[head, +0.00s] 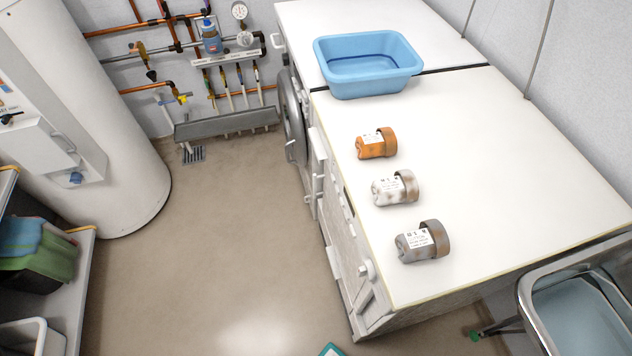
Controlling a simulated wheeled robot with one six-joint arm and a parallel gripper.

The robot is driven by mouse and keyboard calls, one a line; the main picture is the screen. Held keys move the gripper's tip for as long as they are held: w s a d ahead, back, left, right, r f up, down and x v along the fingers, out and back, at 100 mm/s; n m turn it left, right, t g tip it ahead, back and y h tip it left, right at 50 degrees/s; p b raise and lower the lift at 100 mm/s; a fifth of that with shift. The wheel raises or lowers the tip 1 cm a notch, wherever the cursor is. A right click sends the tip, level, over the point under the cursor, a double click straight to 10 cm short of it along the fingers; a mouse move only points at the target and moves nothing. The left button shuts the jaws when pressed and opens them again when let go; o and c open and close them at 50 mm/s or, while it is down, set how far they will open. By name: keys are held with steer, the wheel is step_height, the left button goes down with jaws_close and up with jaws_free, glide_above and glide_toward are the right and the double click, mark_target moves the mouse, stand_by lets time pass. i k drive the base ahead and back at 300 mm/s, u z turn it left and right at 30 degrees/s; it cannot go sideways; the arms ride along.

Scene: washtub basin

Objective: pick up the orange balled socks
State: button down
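The orange balled socks (371,146) lie on the white worktop near its left edge, the farthest of three similar rolled items in a row. They have a brownish folded cuff on the right and a white printed label. Nothing touches them. A white, brown-stained pair (384,190) lies just nearer. A grey pair (412,248) with a brownish cuff lies nearest. My gripper does not show in the head view.
A blue basin (368,83) stands behind the socks on the white worktop (510,170). The worktop is clear to the right. A metal sink (545,285) is at the lower right. A white tank (100,130) and shelf are left, with open floor (220,240) between.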

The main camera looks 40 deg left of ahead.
mark_target(383, 142)
steer(key=u, duration=2.25)
steer(key=k, duration=1)
steer(key=z, duration=0.85)
steer(key=i, duration=1)
